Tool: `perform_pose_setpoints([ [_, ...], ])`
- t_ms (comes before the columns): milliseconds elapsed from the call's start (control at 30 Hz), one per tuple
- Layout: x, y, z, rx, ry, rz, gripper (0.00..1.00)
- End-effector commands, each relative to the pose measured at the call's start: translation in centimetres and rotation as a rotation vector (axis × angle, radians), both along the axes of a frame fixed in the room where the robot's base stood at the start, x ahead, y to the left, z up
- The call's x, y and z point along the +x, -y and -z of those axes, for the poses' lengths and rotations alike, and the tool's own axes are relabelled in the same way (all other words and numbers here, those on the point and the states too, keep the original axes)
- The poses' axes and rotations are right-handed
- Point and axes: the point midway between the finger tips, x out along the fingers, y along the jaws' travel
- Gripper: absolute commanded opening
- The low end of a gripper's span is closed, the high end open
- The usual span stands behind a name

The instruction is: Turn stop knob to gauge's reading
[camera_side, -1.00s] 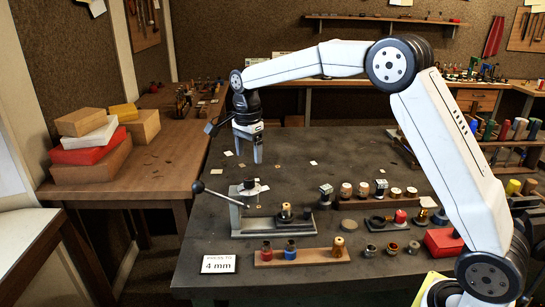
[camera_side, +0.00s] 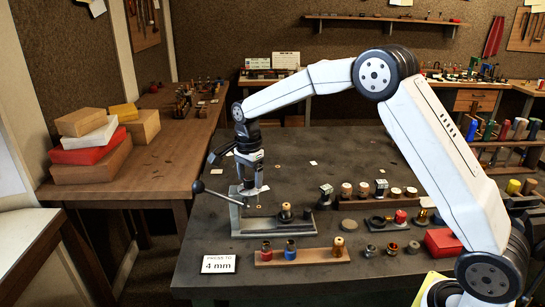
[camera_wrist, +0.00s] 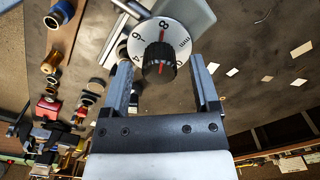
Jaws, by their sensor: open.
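The stop knob (camera_wrist: 158,72) is black and ribbed, in front of a round white dial (camera_wrist: 136,46) with black numbers including 4, 6 and 8. A red line on the knob points up toward the 8. The dial is on a small grey press (camera_side: 270,229), where the knob is mostly hidden by my gripper in the side view. My gripper (camera_wrist: 161,64) is open, with one finger on each side of the knob and gaps between. It also shows over the press in the side view (camera_side: 250,184). A white card (camera_side: 219,264) in front reads 4 mm.
The press lever ends in a black ball (camera_side: 198,187) close to my gripper's left. A wooden strip (camera_side: 310,256) with red, blue and brass parts lies in front. Several small parts stand to the right. The bench behind the press is mostly clear.

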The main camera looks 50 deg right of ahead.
Motion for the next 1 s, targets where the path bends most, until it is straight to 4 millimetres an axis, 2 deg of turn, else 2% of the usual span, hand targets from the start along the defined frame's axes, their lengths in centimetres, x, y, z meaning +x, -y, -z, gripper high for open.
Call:
perform_pose_setpoints([
  [367,0.01,0.00,0.55,0.000,0.001,0.000,0.78],
  [467,0.00,0.00,0.55,0.000,0.001,0.000,0.49],
  [600,0.01,0.00,0.53,0.000,0.001,0.000,0.05],
  [633,0.01,0.00,0.53,0.000,0.001,0.000,0.00],
  [1000,0.03,0.00,0.51,0.000,0.001,-0.032,0.00],
])
